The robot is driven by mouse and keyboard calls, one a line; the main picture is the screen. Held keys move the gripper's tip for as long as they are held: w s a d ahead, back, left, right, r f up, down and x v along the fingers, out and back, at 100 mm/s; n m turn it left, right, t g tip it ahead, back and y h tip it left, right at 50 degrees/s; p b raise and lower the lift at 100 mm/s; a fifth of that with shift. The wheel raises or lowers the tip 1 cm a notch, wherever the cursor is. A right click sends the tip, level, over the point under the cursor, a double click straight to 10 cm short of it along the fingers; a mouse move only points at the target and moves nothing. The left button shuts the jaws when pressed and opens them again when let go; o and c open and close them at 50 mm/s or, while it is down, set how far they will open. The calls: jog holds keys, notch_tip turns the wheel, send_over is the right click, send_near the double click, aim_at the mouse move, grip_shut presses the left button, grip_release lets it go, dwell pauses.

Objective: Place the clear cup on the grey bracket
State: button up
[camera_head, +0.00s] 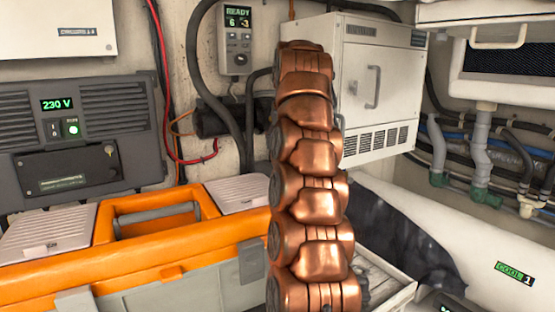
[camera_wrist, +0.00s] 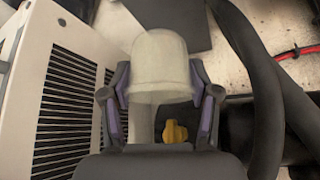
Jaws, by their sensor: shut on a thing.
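The clear cup (camera_wrist: 160,58) is a pale, translucent cup with a rounded end, in the middle of the wrist view. Its rounded end points away from my palm. My gripper (camera_wrist: 158,88) is shut on it, with one purple-padded finger on each side. A dark grey flat piece (camera_wrist: 168,14) shows past the cup at the top of the wrist view; I cannot tell whether it is the grey bracket. In the head view my copper-coloured arm hides my gripper and the cup, and I cannot make out the bracket there.
A white vented cabinet (camera_head: 378,85) stands behind my arm; its vents (camera_wrist: 70,105) are close on the left in the wrist view. Thick black hoses (camera_wrist: 262,85) run close on the right. A yellow knob (camera_wrist: 175,132) shows below the cup. An orange toolbox (camera_head: 150,255) stands front left.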

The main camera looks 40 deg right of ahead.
jog(key=shift+w+p, duration=0.45)
jog(key=shift+w, duration=0.45)
jog(key=shift+s+f, duration=0.1)
jog(key=shift+f, duration=0.15)
jog(key=shift+f, duration=0.1)
jog(key=shift+f+b, duration=0.4)
jog(key=shift+f, duration=1)
jog(key=shift+f, duration=0.2)
